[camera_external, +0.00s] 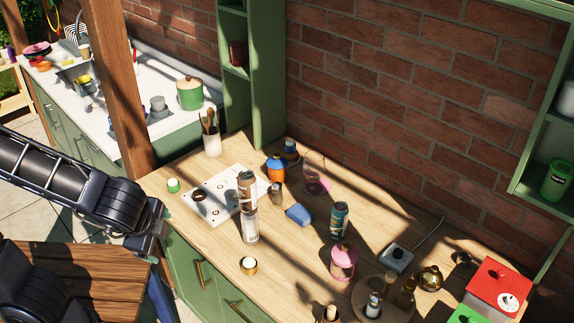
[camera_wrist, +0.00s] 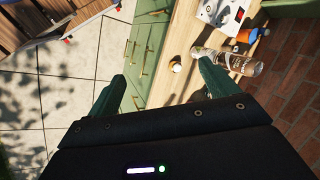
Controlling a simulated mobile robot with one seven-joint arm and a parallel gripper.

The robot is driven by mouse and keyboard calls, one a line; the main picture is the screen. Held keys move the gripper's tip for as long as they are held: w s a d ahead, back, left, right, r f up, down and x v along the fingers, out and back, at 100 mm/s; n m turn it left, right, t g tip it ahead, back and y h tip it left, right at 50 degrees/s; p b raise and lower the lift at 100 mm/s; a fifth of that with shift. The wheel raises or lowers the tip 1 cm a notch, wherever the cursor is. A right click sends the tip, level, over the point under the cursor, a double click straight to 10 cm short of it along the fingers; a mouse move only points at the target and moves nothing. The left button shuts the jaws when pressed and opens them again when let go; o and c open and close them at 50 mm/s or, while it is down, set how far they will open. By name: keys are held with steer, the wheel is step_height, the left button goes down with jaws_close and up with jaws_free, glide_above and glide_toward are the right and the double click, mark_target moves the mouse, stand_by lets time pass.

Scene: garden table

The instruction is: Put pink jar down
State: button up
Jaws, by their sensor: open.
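The pink jar (camera_external: 343,263), with a pink lid and see-through body, stands upright on the wooden counter at the lower right of the external view. A second pink see-through vessel (camera_external: 316,181) stands farther back near the brick wall. My gripper (camera_external: 157,236) is left of the counter's front edge, well away from both. No pink jar is visible in the wrist view.
A blue-green can (camera_external: 339,219), a blue item (camera_external: 299,214) and a white plate with holes (camera_external: 222,200) also occupy the counter (camera_external: 205,249).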

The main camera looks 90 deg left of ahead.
steer(key=s+d+r+n+t+h, duration=0.1)
steer(key=s+d+r+t+h, duration=0.1)
steer(key=d, duration=0.4)
steer(key=s+d+r+n+t+h, duration=0.1)
steer(key=s+d+r+t+h, duration=0.1)
steer(key=s+d+r+h, duration=0.1)
steer(key=s+d+r, duration=0.1)
steer(key=d, duration=0.1)
steer(key=shift+s+d, duration=0.25)
steer(key=shift+d, duration=0.15)
stand_by(0.7)
